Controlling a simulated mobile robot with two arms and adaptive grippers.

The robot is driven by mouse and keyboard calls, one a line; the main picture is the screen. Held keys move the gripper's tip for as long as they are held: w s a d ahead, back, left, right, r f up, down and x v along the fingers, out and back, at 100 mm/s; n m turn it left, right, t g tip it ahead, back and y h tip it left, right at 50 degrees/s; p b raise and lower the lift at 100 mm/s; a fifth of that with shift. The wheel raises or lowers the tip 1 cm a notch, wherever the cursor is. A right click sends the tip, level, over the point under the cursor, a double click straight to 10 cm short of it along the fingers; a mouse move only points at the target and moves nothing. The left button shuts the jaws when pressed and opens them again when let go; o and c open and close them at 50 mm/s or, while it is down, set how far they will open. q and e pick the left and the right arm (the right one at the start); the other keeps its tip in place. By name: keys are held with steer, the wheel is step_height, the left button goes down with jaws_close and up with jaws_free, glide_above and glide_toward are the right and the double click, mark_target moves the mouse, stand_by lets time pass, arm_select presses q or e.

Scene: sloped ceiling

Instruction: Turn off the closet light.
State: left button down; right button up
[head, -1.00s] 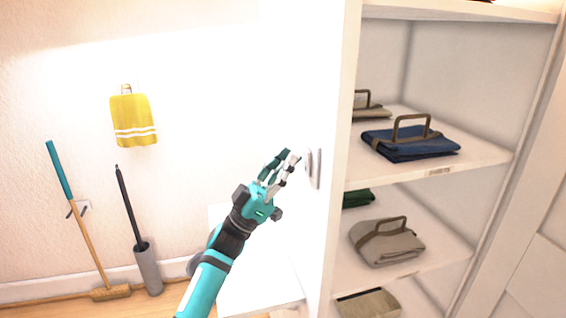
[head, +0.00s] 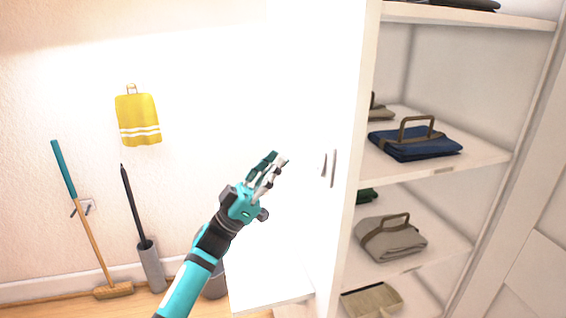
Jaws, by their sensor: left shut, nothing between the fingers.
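A small pale switch plate (head: 328,166) sits on the side panel of the white closet (head: 366,120), right of the picture's middle. A bright light washes over the wall and panel to its left. My left gripper (head: 274,166) is a teal and grey hand on a teal arm coming from the bottom left. It is shut and empty, left of the switch and apart from it in the picture. My right gripper does not show. The light's lamp itself is out of view.
Closet shelves on the right hold a folded blue cloth bundle (head: 414,143), a grey one (head: 391,239) and a beige box (head: 372,301). A yellow cloth (head: 138,119) hangs on the wall. A broom (head: 88,229) and a grey holder (head: 151,267) stand at the left.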

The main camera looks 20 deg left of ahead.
arm_select(q)
steer(key=b+v, duration=0.2)
steer(key=v, duration=0.6)
steer(key=shift+a+r, duration=0.15)
steer(key=shift+a, duration=0.1)
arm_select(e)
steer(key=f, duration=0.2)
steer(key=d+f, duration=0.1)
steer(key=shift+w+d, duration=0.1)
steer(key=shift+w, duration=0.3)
